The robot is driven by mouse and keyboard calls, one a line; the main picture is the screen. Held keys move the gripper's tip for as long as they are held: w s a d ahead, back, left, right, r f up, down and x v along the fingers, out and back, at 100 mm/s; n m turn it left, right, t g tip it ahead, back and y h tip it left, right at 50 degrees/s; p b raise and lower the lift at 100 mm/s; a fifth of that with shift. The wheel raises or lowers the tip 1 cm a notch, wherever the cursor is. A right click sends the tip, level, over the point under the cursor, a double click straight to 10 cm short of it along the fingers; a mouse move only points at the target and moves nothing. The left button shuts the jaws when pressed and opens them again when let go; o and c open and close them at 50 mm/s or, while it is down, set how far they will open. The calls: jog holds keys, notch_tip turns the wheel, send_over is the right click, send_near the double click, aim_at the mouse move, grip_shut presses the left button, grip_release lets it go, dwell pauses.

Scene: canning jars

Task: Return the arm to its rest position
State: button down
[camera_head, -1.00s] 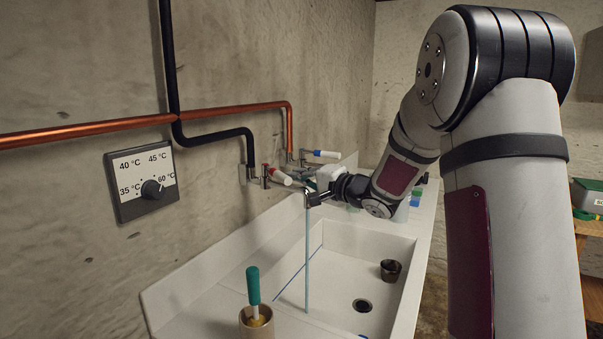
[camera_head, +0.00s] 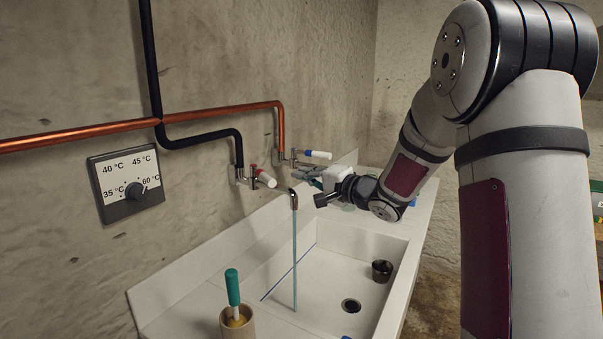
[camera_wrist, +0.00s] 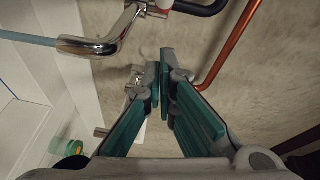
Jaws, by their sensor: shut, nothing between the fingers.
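My gripper (camera_head: 308,172) reaches over the back of the sink, close to the wall. In the wrist view its green-padded fingers (camera_wrist: 160,72) are shut with nothing between them. They point at the bare wall between the faucet and a copper pipe. The chrome faucet (camera_head: 293,198) is left of the gripper in the head view, apart from it, with a thin stream of water (camera_head: 295,260) falling from it. It also shows in the wrist view (camera_wrist: 95,46). My arm is stretched out along the right of the sink.
A red-and-white tap handle (camera_head: 264,179) and a blue-tipped one (camera_head: 318,154) stick out at the wall. The white sink (camera_head: 335,265) holds a dark cup (camera_head: 382,271). A green-handled brush (camera_head: 232,288) stands in a holder (camera_head: 238,324) in front. A temperature dial (camera_head: 126,184) hangs at left.

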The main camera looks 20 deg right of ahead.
jog(key=s+r+n+g+h, duration=0.2)
jog(key=s+h, duration=0.3)
jog(key=s, duration=0.4)
jog(key=s+r+n+g+h, duration=0.1)
jog(key=s+n+g+h, duration=0.2)
jog(key=s, duration=0.6)
jog(key=s+a+f+n+g, duration=0.2)
jog(key=s+a, duration=0.2)
jog(key=s, duration=0.3)
jog(key=s+a+f+n+g+y, duration=0.1)
jog(key=s+a+f+n+g, duration=0.1)
jog(key=s, duration=0.6)
jog(key=s+a+f+n+g+y, duration=0.1)
jog(key=s+a+f+n+g, duration=0.1)
jog(key=s+a, duration=0.3)
jog(key=s, duration=0.3)
jog(key=shift+s+a+f+n+g, duration=0.2)
jog(key=shift+a+f+n+g, duration=0.1)
jog(key=shift+n+g, duration=0.1)
